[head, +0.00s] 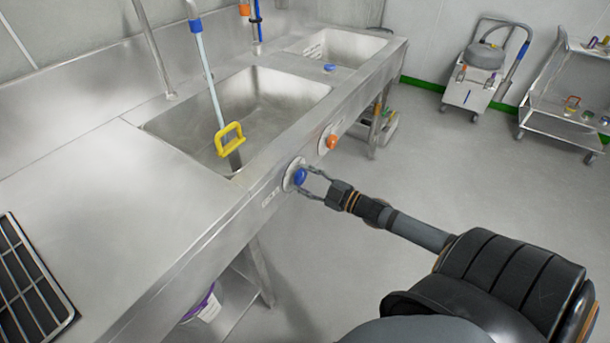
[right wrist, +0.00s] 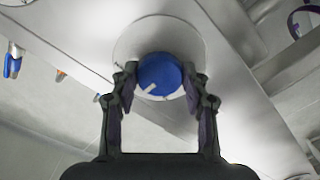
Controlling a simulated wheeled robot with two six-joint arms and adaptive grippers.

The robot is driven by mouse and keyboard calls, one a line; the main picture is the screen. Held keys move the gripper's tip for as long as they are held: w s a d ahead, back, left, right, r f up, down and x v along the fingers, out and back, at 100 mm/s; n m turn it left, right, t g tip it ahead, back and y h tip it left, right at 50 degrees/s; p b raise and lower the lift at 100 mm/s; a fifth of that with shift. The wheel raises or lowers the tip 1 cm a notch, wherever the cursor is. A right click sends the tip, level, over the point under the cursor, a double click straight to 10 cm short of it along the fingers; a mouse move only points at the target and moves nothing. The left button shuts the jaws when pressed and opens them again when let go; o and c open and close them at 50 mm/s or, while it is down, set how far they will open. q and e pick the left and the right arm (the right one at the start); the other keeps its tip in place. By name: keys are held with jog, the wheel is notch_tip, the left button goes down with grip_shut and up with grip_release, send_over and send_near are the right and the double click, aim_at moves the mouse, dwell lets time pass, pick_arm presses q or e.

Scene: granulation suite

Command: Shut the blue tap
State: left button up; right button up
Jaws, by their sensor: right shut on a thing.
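The blue tap (head: 300,176) is a round blue knob on a pale disc on the front panel of the steel sink unit. My right gripper (head: 309,181) reaches it from the right, with its fingers on either side of the knob. In the right wrist view the blue knob (right wrist: 160,74) sits between the two fingertips of my right gripper (right wrist: 160,88), which are shut on it. A white mark on the knob slants in that view. My left gripper is not in the head view.
An orange knob (head: 332,141) sits on the same panel, farther along. Carts (head: 477,88) stand at the back right. The floor (head: 470,190) between is clear.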

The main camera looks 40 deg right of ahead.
jog(key=n+p, duration=0.3)
jog(key=n, duration=0.2)
jog(key=shift+r+n, duration=0.1)
jog(key=shift+n, duration=0.2)
jog(key=shift+n+p, duration=1.2)
jog(key=shift+n, duration=0.9)
jog(key=shift+f, duration=0.2)
jog(key=o, duration=1.2)
jog(key=shift+c, duration=0.2)
jog(key=shift+s+d, duration=0.1)
jog(key=shift+s, duration=0.1)
jog(key=v, duration=1.1)
jog(key=shift+s, duration=0.35)
